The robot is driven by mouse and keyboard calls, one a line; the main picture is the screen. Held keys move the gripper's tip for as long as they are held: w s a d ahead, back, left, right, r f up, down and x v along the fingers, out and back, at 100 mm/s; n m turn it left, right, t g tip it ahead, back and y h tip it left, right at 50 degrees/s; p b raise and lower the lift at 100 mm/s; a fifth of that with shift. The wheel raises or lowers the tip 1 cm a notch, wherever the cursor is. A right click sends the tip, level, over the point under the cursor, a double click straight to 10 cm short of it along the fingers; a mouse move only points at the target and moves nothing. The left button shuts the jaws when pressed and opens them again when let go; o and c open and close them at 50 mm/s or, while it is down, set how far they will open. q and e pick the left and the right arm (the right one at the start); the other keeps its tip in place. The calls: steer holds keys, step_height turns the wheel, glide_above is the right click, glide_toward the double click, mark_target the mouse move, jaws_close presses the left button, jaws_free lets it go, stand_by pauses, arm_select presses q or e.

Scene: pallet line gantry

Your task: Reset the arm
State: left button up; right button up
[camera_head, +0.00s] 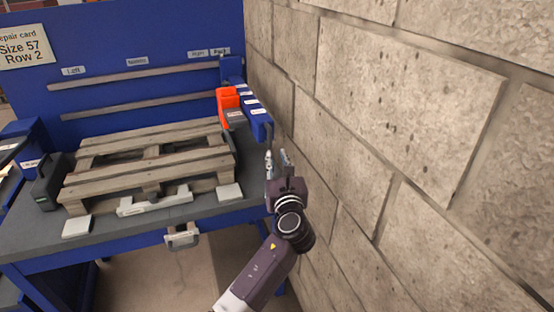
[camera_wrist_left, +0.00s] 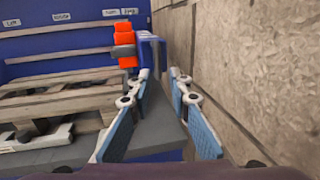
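My left gripper (camera_head: 276,156) is at the right end of the workbench, close to the stone wall. Its arm reaches up from the bottom of the head view. In the left wrist view the two blue-padded fingers of this gripper (camera_wrist_left: 159,76) stand apart with nothing between them, so it is open and empty. My right gripper is in neither view.
A stone block wall (camera_head: 400,120) runs close along the gripper's right side. A wooden pallet (camera_head: 145,168) lies on the grey-topped blue workbench (camera_head: 205,208). An orange object (camera_head: 228,100) sits by blue bins (camera_head: 257,118) beyond the gripper. A repair card (camera_head: 21,47) hangs on the back panel.

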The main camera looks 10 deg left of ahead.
arm_select(q)
steer(key=shift+f, duration=0.1)
steer(key=s+a+f+n+g+h, duration=0.1)
steer(key=s+f+n+g+h, duration=0.25)
steer(key=f, duration=1.35)
steer(key=s+f+n+g, duration=0.35)
steer(key=s+f, duration=0.35)
steer(key=f, duration=1)
steer(key=s+a+f+n+g+h, duration=0.3)
steer(key=s+f+n, duration=0.5)
steer(key=s+f, duration=1.05)
steer(key=s+a+f+n+g, duration=0.1)
steer(key=s+f+n, duration=0.3)
steer(key=s, duration=0.8)
steer(key=s+a+f+n+g, duration=0.2)
steer(key=s+f+n, duration=0.3)
steer(key=s, duration=0.7)
steer(key=s+a+f+n+g, duration=0.2)
steer(key=s+f+n+g, duration=0.1)
steer(key=s, duration=0.8)
steer(key=shift+s+f+n, duration=0.4)
steer(key=shift+f+n, duration=0.45)
steer(key=shift+n, duration=0.35)
steer(key=shift+a, duration=0.1)
